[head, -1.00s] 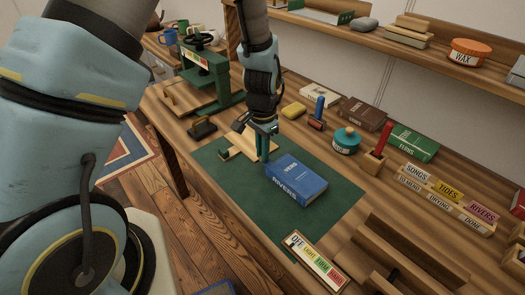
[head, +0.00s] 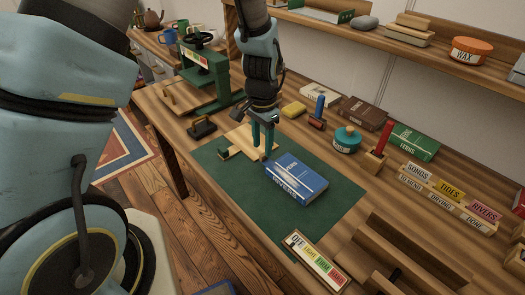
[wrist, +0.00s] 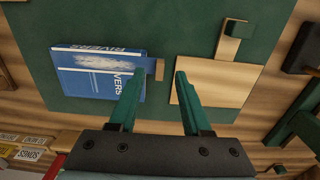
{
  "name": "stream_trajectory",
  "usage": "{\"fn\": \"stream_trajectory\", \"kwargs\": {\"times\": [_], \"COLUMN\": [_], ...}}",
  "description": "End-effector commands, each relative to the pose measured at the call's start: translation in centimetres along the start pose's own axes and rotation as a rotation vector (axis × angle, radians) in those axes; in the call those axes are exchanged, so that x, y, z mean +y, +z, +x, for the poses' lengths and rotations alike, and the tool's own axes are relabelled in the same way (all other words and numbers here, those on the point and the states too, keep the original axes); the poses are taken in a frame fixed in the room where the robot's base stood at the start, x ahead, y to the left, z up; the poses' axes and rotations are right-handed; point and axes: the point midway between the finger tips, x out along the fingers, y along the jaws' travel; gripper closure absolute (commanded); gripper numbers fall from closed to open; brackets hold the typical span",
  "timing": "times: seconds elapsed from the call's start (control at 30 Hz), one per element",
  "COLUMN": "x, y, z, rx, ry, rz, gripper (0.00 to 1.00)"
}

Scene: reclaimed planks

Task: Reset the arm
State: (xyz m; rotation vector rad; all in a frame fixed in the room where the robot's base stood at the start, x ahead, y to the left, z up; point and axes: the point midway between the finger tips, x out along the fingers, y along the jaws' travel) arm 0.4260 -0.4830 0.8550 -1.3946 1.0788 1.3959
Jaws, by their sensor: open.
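My gripper (head: 262,139) is open and empty. It hangs fingers-down above the green mat (head: 240,205), over the pale wooden board and beside the blue book. In the wrist view my gripper (wrist: 154,88) has its two teal fingers spread apart, with nothing between them. The blue book (head: 296,180) lies flat on the mat, and in the wrist view the book (wrist: 92,82) shows a whitish streak on its cover, left of the fingers.
A pale wooden board (wrist: 205,80) with a small green-topped block lies on the mat. A green press (head: 210,75) stands behind. A teal tin (head: 347,140), a red-handled tool (head: 379,150), a green book (head: 412,143) and labelled blocks (head: 450,190) line the right.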

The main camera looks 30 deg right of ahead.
Motion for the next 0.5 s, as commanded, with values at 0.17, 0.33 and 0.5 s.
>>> {"fn": "stream_trajectory", "kwargs": {"times": [0.17,0.33,0.5], "x": [-0.1,-0.1,0.0], "y": [-0.1,-0.1,0.0], "z": [-3.5,-6.2,-7.6], "rx": [0.005,0.004,0.001], "ry": [-0.002,-0.001,-0.001], "rz": [0.000,0.000,0.000], "gripper": [0.52,0.52,0.52]}}
